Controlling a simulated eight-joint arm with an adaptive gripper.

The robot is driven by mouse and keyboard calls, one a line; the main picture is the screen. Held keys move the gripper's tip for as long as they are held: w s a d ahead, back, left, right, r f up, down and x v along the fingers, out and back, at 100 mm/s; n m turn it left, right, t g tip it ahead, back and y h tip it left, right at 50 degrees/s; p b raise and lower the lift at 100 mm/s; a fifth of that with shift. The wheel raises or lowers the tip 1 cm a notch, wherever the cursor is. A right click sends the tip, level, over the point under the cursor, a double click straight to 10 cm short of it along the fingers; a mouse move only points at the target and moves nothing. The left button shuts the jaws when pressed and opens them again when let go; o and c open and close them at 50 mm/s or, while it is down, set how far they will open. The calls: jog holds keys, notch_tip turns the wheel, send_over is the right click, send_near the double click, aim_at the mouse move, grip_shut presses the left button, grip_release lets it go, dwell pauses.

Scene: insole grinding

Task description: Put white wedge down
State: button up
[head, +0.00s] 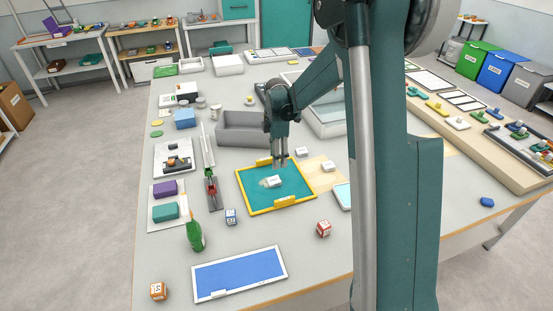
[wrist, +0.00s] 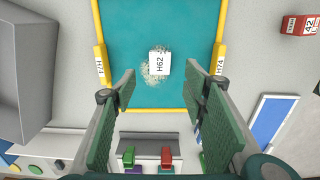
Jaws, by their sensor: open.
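A small white wedge (head: 273,182) lies on the teal mat (head: 295,190) inside a yellow frame, in the head view. In the wrist view the white wedge (wrist: 160,62) shows the label H62 and sits on a patch of pale grains (wrist: 148,74). My gripper (head: 280,163) is just above the mat, close to the wedge. In the wrist view my gripper (wrist: 162,92) has its two green fingers apart, with nothing between the pads, and the wedge lies beyond the fingertips. Whether a finger touches the wedge cannot be told.
Two other white blocks (head: 301,152) and (head: 328,166) lie right of my gripper. A grey bin (head: 240,130) stands behind the mat. A green bottle (head: 194,235), a dice-like red block (head: 323,228) and a blue panel (head: 240,273) lie nearer. Bare table shows between them.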

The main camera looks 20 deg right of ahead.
dwell(0.5)
jog(key=s+a+r+m+t, duration=0.35)
jog(key=s+r+m, duration=0.55)
jog(key=s+r, duration=0.95)
jog(key=s+a+m+t, duration=0.1)
jog(key=s+m, duration=0.3)
jog(key=s, duration=0.6)
jog(key=s+a+m+t, duration=0.1)
jog(key=s+m, duration=0.4)
jog(key=s, duration=0.5)
jog(key=shift+s+a+r+t, duration=0.25)
jog(key=shift+s+a+t, duration=0.1)
jog(key=shift+t, duration=0.5)
